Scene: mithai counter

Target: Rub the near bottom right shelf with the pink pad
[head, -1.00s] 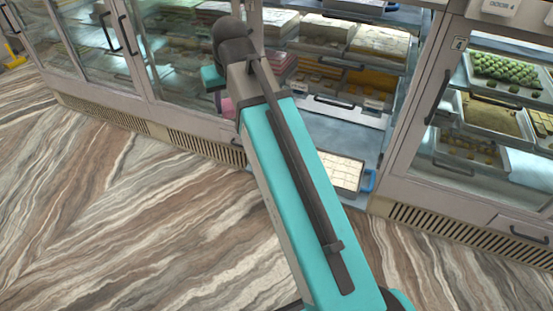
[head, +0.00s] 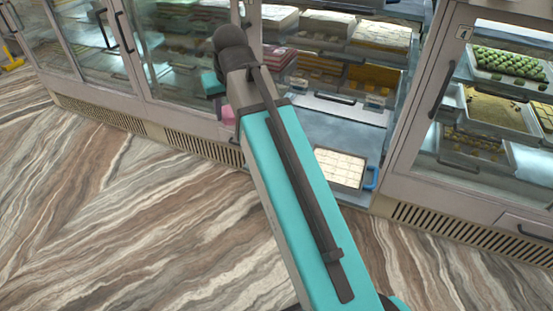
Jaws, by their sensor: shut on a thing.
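My teal arm reaches from the lower right up to the open middle case. My gripper (head: 221,104) shows only as a small dark part below the wrist; its fingers are mostly hidden. A small pink patch, the pink pad (head: 228,114), shows at it, beside the case's front. The bottom shelf (head: 335,128) of the open case is a bluish surface, bare in its visible middle, right of the gripper and apart from it. The arm hides its left part. A tray of pale square sweets (head: 341,167) with blue handles lies at its front right.
Above the bottom shelf are drawers and trays (head: 340,108) with dark handles and boxes of sweets. Pink boxes (head: 277,60) stand left. A glass door with a handle (head: 441,90) closes the right case, which holds green sweets (head: 508,63). The marbled floor in front is clear.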

